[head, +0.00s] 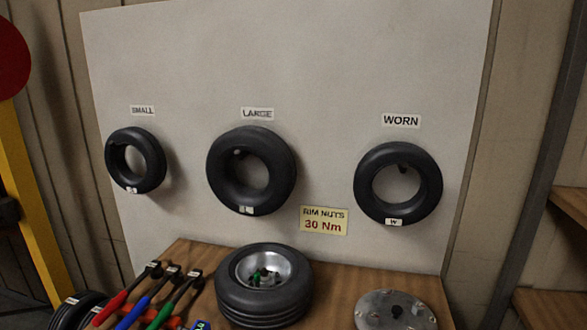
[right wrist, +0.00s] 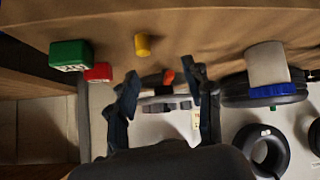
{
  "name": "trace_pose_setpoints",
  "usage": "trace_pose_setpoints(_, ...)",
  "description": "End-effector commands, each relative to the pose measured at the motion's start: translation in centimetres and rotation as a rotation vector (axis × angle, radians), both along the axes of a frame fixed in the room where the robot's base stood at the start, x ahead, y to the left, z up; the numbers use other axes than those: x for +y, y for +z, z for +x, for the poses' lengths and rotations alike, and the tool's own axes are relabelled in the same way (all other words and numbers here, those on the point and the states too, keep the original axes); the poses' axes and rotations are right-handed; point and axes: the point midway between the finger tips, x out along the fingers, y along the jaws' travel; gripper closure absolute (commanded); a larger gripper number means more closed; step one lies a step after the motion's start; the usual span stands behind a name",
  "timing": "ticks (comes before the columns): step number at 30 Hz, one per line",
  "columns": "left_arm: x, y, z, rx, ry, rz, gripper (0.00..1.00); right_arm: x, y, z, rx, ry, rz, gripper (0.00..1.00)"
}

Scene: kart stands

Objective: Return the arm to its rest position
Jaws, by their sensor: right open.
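My right gripper (right wrist: 160,76) shows in the right wrist view with its two dark fingers spread apart. I see nothing held between them. Behind the fingers are a dark and grey object and a small orange-red piece, partly covered. Neither gripper nor arm shows in the head view. My left gripper is not in view.
In the head view, tyres hang under the SMALL (head: 142,111), LARGE (head: 257,114) and WORN (head: 401,121) labels. A wheel (head: 263,308), coloured-handle tools and a metal disc (head: 394,311) lie on the bench. The wrist view shows a green box (right wrist: 70,54) and yellow cylinder (right wrist: 142,45).

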Motion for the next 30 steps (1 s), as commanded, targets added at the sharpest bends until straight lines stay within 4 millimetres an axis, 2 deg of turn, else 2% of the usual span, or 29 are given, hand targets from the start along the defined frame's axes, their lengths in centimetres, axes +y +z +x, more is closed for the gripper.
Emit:
trace_pose_setpoints(1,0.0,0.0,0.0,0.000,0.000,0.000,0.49,0.1,-1.2,-2.0,0.081,0.008,0.006,0.49)
trace_pose_setpoints(3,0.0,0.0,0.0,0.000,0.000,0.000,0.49,0.3,-2.6,-4.5,0.181,0.024,0.011,0.49)
trace_pose_setpoints(11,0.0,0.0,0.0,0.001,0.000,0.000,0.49,1.4,-5.3,-13.1,0.492,0.118,0.045,0.49)
trace_pose_setpoints(17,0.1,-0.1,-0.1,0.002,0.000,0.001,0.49,1.6,-10.7,-11.8,0.515,0.121,0.041,0.49)
trace_pose_setpoints(23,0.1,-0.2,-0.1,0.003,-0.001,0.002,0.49,1.7,-17.5,-11.3,0.543,0.123,0.040,0.49)
trace_pose_setpoints(26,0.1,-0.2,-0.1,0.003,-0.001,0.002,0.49,1.7,-22.0,-11.6,0.562,0.126,0.039,0.49)
trace_pose_setpoints(30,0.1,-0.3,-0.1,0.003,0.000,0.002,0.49,1.6,-29.0,-13.2,0.592,0.130,0.037,0.49)
